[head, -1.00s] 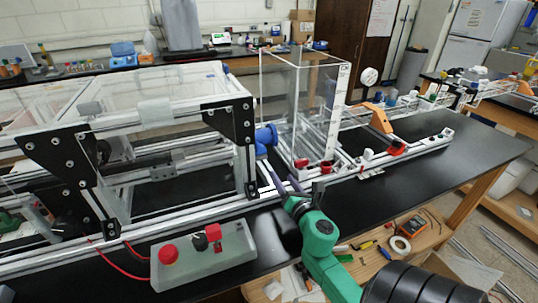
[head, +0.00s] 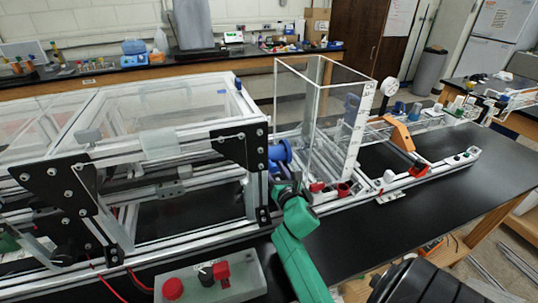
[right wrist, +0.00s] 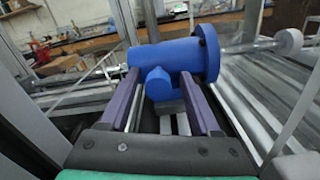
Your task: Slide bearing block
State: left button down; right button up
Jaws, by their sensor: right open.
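The blue bearing block (head: 281,153), a rounded body with a round flange, sits by the right end upright of the extrusion frame (head: 236,228). It also shows in the right wrist view (right wrist: 172,58), with a short blue knob facing me. My right gripper (right wrist: 160,78) is open, its two purple fingers on either side of the block's near lower part. I cannot tell whether the fingers touch it. In the head view the right gripper (head: 284,183) is just below the block, partly hidden by my green wrist. My left gripper is not in view.
A clear box (head: 338,125) stands close behind and right of the block, with red parts (head: 343,190) at its base. An orange bracket (head: 398,133) is farther right. A control box with red and black knobs (head: 213,277) sits in front.

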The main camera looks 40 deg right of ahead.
jog(key=shift+w+d, duration=0.15)
jog(key=shift+w, duration=0.2)
jog(key=shift+s+a+r, duration=0.2)
jog(key=shift+s+a, duration=0.05)
jog(key=shift+s, duration=0.05)
jog(key=shift+c, duration=0.3)
jog(key=shift+s, duration=0.1)
grip_shut()
jog(key=shift+f, duration=0.15)
dwell(0.3)
